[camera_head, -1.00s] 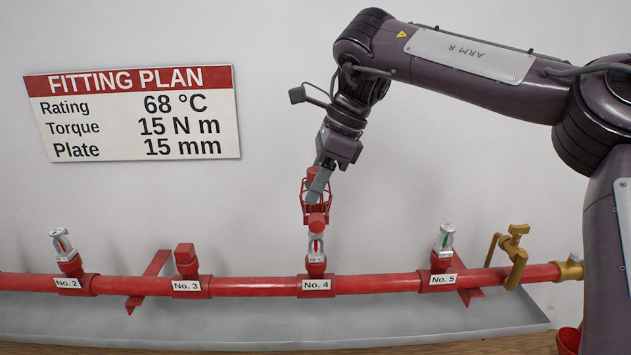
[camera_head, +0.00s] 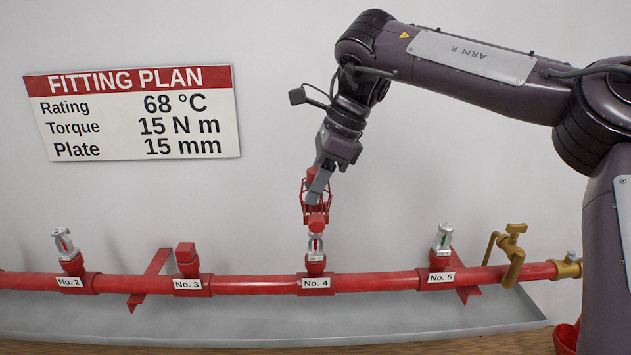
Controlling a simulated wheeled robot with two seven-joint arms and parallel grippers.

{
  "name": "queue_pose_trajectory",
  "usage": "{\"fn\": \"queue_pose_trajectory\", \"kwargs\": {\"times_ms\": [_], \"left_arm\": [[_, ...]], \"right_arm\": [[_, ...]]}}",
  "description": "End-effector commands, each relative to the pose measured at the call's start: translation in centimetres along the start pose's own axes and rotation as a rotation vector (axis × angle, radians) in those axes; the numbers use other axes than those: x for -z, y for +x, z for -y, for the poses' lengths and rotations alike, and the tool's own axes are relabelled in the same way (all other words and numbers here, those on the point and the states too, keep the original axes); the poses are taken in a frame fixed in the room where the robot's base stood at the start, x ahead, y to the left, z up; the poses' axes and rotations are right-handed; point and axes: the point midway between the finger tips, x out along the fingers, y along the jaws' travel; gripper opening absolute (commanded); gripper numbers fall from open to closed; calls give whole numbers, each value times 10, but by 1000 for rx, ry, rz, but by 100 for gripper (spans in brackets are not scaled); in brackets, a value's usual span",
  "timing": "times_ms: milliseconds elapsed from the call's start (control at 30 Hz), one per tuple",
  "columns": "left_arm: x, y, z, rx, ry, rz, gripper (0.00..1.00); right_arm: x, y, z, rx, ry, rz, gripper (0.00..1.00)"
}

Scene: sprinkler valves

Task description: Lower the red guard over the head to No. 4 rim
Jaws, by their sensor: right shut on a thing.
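The red wire guard (camera_head: 304,212) is held by my right gripper (camera_head: 316,184), whose fingers are shut on it. The guard hangs at the top of the sprinkler head (camera_head: 316,243) on the No. 4 outlet, slightly left of the head's axis. The head is silver with a red bulb and stands upright in its red fitting. Most of the head's body still shows below the guard. The No. 4 label (camera_head: 316,283) sits on the pipe below. Whether the guard touches the head cannot be told. My left gripper is not in view.
The red pipe (camera_head: 380,281) runs across above a grey tray (camera_head: 240,318). Heads stand at No. 2 (camera_head: 64,242) and No. 5 (camera_head: 442,238). No. 3 has a red plug (camera_head: 186,256). A brass valve (camera_head: 513,250) is at right. A fitting plan sign (camera_head: 140,112) hangs behind.

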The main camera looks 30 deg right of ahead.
Motion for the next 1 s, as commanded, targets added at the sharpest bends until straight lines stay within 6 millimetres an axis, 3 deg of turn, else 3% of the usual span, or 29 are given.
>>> {"fn": "queue_pose_trajectory", "kwargs": {"times_ms": [1000], "left_arm": [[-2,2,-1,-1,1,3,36]], "right_arm": [[4,9,0,0,-1,1,11]]}}
